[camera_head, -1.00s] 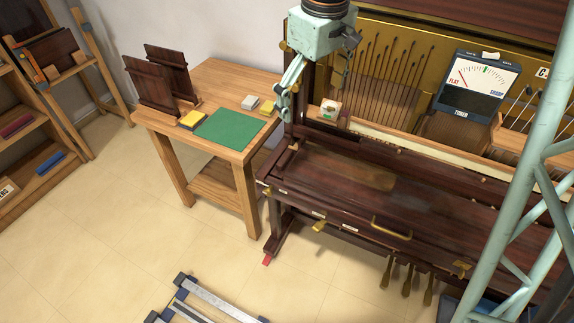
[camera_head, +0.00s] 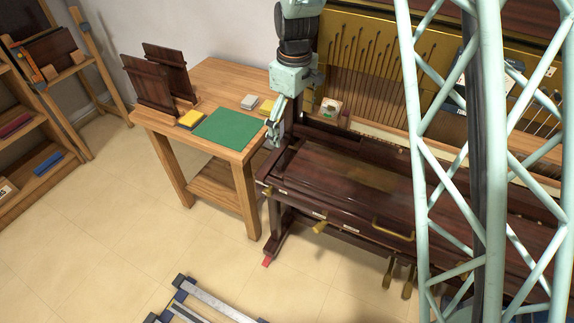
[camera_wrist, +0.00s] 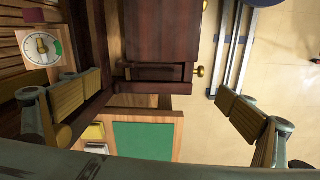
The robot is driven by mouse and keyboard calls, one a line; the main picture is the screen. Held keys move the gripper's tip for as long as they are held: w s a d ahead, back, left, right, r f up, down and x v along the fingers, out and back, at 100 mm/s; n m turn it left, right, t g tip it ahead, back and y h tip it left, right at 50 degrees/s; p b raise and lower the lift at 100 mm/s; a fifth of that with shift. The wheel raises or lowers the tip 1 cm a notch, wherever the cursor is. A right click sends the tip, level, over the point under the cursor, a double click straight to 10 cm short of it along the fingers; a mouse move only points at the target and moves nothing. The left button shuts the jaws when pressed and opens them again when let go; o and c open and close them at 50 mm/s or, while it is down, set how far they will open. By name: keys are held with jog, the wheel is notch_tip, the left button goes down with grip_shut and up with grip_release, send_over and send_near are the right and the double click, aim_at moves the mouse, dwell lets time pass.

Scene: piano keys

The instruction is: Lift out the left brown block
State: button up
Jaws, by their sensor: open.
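The dark brown piano (camera_head: 340,175) has its left end beside the work table. In the wrist view, a short dark brown block (camera_wrist: 155,73) lies across that end, near a brass knob (camera_wrist: 198,71). I cannot tell its exact edges from the dark wood around it. My gripper (camera_head: 273,138) hangs over the piano's left end and hides part of it in the head view. In the wrist view my gripper (camera_wrist: 160,92) is open, its two padded fingers wide apart on either side of the block, with nothing between them touching. The height of the fingertips above the block is unclear.
The work table (camera_head: 210,85) holds a green mat (camera_head: 226,129), a yellow pad (camera_head: 191,119) and two upright brown boards (camera_head: 165,75). A small round gauge (camera_wrist: 42,45) sits at the piano's back left. My lattice column covers the right side. A blue-ended frame (camera_head: 205,300) lies on the floor.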

jog(key=n, duration=0.1)
send_over(285, 157)
notch_tip(285, 157, down, 11)
jog(key=shift+w+r, duration=0.15)
jog(key=shift+b, duration=0.3)
jog(key=shift+f, duration=1.15)
jog(key=shift+f+b, duration=1.1)
jog(key=shift+f, duration=1.5)
jog(key=shift+c, duration=0.2)
